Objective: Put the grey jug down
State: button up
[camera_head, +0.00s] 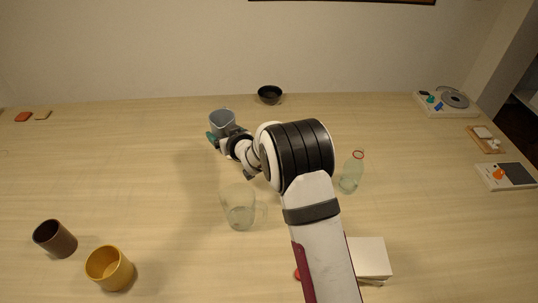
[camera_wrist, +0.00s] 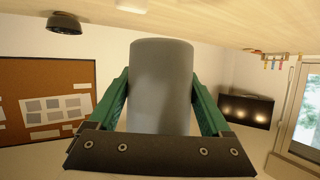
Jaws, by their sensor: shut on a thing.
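The grey jug (camera_head: 222,120) is upright toward the back of the table, left of centre, its open mouth showing in the head view. My gripper (camera_head: 226,134) is shut on it, with a green finger on either side. In the wrist view, which is upside down, the jug (camera_wrist: 161,85) fills the space between the green fingers (camera_wrist: 160,95). Its lower part is hidden by my gripper in the head view. I cannot tell whether its base touches the table (camera_head: 120,150).
A black bowl (camera_head: 270,95) stands right of the jug at the back. A clear glass jug (camera_head: 240,215) and a glass bottle (camera_head: 351,172) stand nearer. A brown cup (camera_head: 55,239) and yellow mug (camera_head: 109,268) are front left. The table left of the jug is clear.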

jog(key=w+d+f, duration=0.1)
jog(key=w+d, duration=0.1)
jog(key=d, duration=1)
jog(key=w+d+f, duration=0.1)
jog(key=w+d, duration=0.1)
jog(key=d, duration=1)
jog(key=w+a+f, duration=0.1)
jog(key=a+f, duration=0.1)
jog(key=a, duration=0.1)
jog(key=w+a+f, duration=0.2)
jog(key=a+f, duration=0.1)
jog(key=w+a+f, duration=0.1)
jog(key=a+f, duration=0.1)
jog(key=a, duration=0.1)
jog(key=shift+w+a+f, duration=0.15)
jog(key=shift+w+a, duration=0.1)
jog(key=shift+f, duration=2)
jog(key=shift+f, duration=0.15)
